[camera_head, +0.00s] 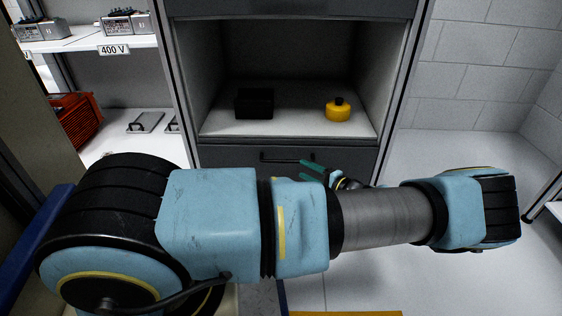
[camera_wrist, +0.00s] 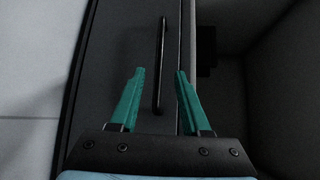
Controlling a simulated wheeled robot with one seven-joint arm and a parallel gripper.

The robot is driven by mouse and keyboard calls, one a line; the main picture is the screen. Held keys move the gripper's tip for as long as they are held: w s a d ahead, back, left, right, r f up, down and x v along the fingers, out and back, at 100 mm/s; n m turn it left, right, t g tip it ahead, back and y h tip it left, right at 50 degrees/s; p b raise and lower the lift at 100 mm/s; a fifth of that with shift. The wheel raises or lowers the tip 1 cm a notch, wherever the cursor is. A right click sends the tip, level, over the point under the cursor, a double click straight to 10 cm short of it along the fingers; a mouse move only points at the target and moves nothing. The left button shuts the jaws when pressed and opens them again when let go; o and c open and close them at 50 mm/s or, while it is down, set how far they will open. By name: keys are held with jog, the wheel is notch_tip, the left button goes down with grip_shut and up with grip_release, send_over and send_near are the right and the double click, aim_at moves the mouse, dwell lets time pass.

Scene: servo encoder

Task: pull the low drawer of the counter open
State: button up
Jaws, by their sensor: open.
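The low drawer (camera_head: 225,157) is a dark grey front below the open compartment of the counter, and it looks shut. Its black bar handle (camera_head: 286,157) runs across the front; my arm hides the lower part of the drawer. In the wrist view the drawer front (camera_wrist: 118,60) appears turned on its side, with the handle (camera_wrist: 160,65) running upright. My gripper (camera_wrist: 158,72) has two green fingers, apart, one on each side of the handle's line. Whether they touch it cannot be told. In the head view the gripper (camera_head: 312,170) is partly hidden behind my arm, near the handle's right end.
The compartment above the drawer holds a black box (camera_head: 254,103) and a yellow round container (camera_head: 338,110). White shelves (camera_head: 128,42) with metal devices, a red crate (camera_head: 76,122) and flat plates stand at left.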

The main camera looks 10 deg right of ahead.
aim_at(288, 162)
jog(key=b+x, duration=0.2)
jog(key=x, duration=0.7)
jog(key=shift+w+a+b, duration=0.2)
jog(key=shift+a+b, duration=0.05)
jog(key=shift+b, duration=0.15)
grip_shut()
dwell(0.9)
